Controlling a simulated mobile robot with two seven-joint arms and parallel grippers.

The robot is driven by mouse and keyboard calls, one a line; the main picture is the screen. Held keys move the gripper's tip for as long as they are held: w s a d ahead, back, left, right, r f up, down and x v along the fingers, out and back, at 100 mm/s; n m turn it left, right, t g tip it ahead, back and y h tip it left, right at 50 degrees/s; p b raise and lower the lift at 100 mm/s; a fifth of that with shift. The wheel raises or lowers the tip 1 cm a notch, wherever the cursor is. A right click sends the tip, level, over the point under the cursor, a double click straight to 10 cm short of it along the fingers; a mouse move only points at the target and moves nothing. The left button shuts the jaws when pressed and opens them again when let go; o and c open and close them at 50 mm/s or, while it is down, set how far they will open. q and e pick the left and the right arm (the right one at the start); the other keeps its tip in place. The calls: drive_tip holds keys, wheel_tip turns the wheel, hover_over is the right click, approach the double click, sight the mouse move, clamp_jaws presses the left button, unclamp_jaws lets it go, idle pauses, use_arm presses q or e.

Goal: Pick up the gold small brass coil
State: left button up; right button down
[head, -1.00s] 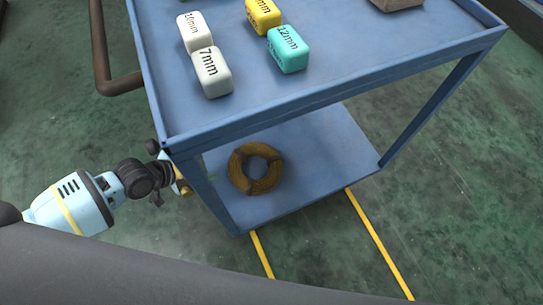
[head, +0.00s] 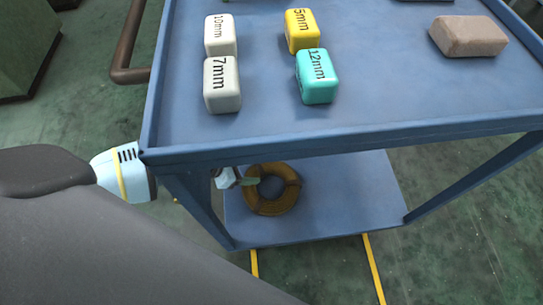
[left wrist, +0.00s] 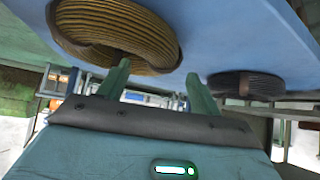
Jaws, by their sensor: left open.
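The gold-brown brass coil (head: 289,192) lies flat on the lower shelf (head: 350,205) of the blue cart, below the upper tray's front edge. My left gripper (head: 252,182) reaches under the upper tray from the left, at the coil's left side. In the left wrist view the coil (left wrist: 100,25) fills the upper left, with fine ridges. The left gripper (left wrist: 157,72) is open there, with one green finger overlapping the coil's rim and the other to its right. I cannot tell whether that finger touches the coil. My right gripper is not in view.
The upper tray (head: 400,100) carries white, yellow and turquoise labelled blocks and a brown block (head: 468,36). The cart's front left post (head: 200,205) stands beside my left arm. A darker coil (left wrist: 245,85) shows at right in the left wrist view.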

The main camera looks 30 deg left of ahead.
sight(258, 168)
use_arm(q)
drive_tip(key=shift+w+d+f, duration=0.1)
drive_tip(key=b+x, duration=0.2)
drive_tip(key=x, duration=0.2)
drive_tip(key=shift+w+d+f+b, duration=0.15)
drive_tip(key=shift+w+f+b, duration=0.1)
drive_tip(key=shift+w+b, duration=0.15)
drive_tip(key=shift+r, duration=0.1)
drive_tip(key=shift+c, duration=0.5)
drive_tip(key=c, duration=1.2)
